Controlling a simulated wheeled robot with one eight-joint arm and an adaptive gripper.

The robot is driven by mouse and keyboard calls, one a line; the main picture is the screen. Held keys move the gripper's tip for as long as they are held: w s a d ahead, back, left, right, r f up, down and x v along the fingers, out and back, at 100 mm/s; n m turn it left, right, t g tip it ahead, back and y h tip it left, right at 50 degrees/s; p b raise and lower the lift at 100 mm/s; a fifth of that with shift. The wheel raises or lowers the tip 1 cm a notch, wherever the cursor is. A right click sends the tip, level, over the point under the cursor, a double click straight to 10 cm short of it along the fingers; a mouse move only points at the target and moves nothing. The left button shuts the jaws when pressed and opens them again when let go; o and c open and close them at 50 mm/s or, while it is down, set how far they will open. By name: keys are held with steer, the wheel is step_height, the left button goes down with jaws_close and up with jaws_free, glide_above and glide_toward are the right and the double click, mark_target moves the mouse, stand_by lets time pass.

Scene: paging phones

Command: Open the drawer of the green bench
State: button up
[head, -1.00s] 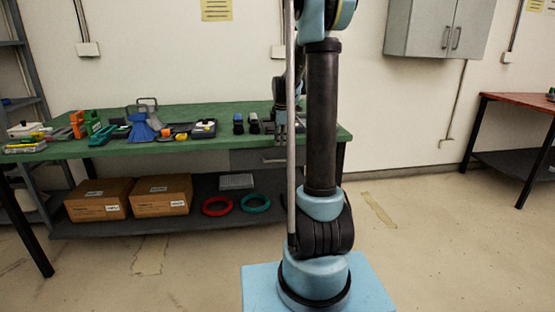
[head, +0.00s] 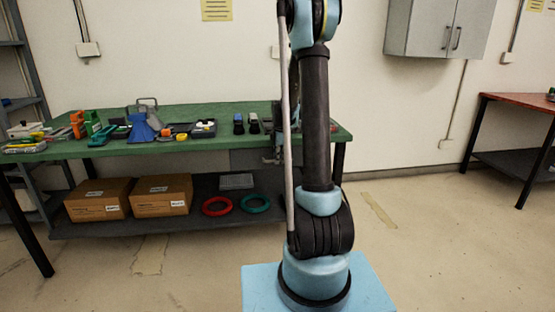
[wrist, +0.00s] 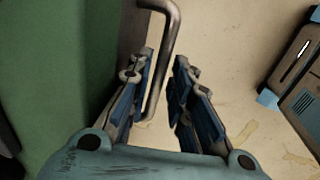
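The green bench (head: 190,148) stands against the wall, and its green top fills the left of the wrist view (wrist: 50,60). Its grey drawer (head: 244,160) is under the right part of the top and looks shut; my arm hides its right part. In the wrist view the dark drawer front (wrist: 130,35) is beside the top, with a bent metal bar handle (wrist: 167,60) standing out from it. My gripper (wrist: 166,68) is open, with the handle between its fingers, nearer the left one. I cannot tell whether they touch. In the head view the gripper (head: 272,160) is partly hidden.
Tools and small devices (head: 150,125) lie on the bench top. The lower shelf (head: 120,228) holds two cardboard boxes (head: 160,195), a red ring (head: 217,206) and a teal ring (head: 255,203). A red-topped table (head: 520,103) stands at the right. The floor in front is clear.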

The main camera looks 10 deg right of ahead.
jaws_close()
steer(key=shift+a, duration=0.35)
steer(key=s+d, duration=0.1)
steer(key=s, duration=2.5)
steer(key=shift+s, duration=0.2)
jaws_free()
